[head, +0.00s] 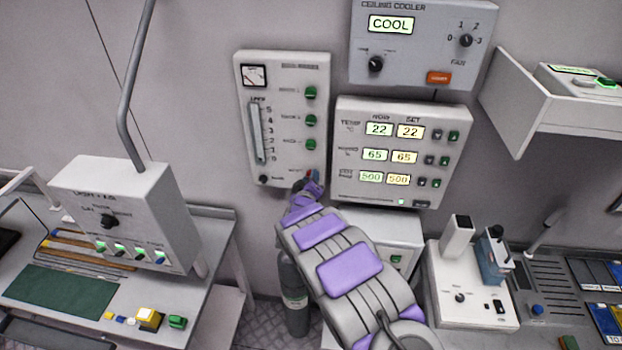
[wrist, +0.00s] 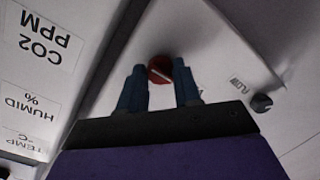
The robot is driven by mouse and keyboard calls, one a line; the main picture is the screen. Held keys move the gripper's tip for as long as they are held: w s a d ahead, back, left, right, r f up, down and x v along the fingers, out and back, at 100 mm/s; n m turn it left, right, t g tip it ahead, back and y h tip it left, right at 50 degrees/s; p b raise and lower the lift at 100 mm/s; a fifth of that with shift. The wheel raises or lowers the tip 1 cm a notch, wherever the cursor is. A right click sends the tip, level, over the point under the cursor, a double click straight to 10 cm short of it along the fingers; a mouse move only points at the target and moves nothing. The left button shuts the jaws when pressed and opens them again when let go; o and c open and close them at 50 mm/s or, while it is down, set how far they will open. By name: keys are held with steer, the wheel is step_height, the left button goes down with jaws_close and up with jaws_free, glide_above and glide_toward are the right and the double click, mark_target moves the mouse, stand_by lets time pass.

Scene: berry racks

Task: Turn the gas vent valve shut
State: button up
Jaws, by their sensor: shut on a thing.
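The gas panel (head: 284,75) hangs on the wall in the middle of the head view, with a flow scale, several green knobs and a red valve knob (head: 309,173) at its lower right. In the wrist view the red knob (wrist: 160,69) carries a pale line and sits between the two blue fingertips. My gripper (head: 311,178) reaches up to the panel's lower right corner; in the wrist view my gripper (wrist: 159,74) is shut on the knob. Its label is mostly hidden by my gripper.
A black flow knob (wrist: 262,103) is near the right finger. A climate panel (head: 402,150) with lit numbers hangs close on the right, below the ceiling cooler panel (head: 480,75). A gas cylinder (head: 296,300) stands below. A bench (head: 215,235) is at left.

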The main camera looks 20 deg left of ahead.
steer(key=shift+a+r, duration=0.2)
steer(key=shift+a, duration=0.05)
steer(key=o, duration=1.1)
steer(key=shift+a+f, duration=0.2)
steer(key=shift+c, duration=0.2)
steer(key=shift+d, duration=0.15)
steer(key=b+v, duration=0.1)
steer(key=v, duration=1.6)
steer(key=shift+s+b, duration=0.15)
steer(key=shift+b, duration=0.2)
steer(key=shift+f, duration=0.2)
